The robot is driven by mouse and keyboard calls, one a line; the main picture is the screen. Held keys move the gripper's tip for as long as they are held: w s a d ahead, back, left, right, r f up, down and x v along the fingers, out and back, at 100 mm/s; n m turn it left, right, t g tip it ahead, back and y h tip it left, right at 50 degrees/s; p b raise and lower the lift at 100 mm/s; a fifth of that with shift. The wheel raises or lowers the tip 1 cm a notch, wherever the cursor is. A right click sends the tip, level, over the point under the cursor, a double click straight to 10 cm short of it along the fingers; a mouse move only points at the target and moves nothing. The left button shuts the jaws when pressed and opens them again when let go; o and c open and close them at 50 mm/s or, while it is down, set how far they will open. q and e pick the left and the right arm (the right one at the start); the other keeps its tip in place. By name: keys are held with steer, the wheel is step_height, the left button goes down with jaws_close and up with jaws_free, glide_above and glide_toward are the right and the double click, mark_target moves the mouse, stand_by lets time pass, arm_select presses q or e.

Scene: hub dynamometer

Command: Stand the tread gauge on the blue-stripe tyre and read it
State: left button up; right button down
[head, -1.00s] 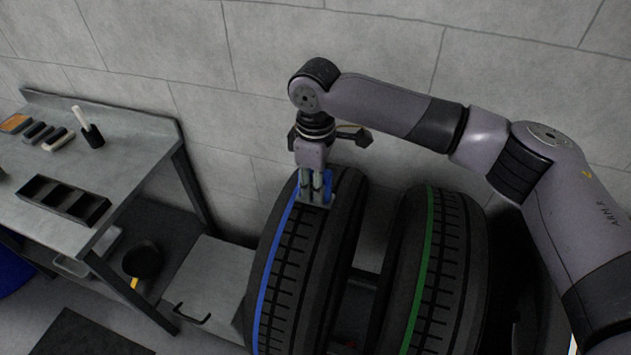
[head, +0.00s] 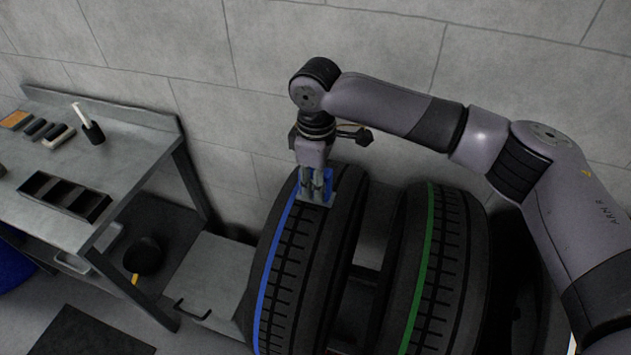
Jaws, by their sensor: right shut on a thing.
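The blue-stripe tyre (head: 285,290) stands upright at the middle of the head view, its tread facing me. My right gripper (head: 317,192) comes down from above over the top of this tyre and is shut on the tread gauge (head: 328,180), a small blue thing with a pale grey foot. The gauge's foot is at the tread, just right of the blue stripe; I cannot tell whether it bears fully on the rubber. Its reading is too small to see. My left gripper is not in view.
A green-stripe tyre (head: 441,270) stands to the right, with a gap between the two. A metal bench (head: 135,150) at the left holds a black divided tray (head: 62,197), a cup (head: 93,133) and several small blocks. A grey wall (head: 215,60) is close behind.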

steer(key=c, duration=1.2)
jaws_free()
steer(key=shift+c, duration=0.2)
step_height(320, 180, up, 12)
steer(key=shift+f, duration=0.1)
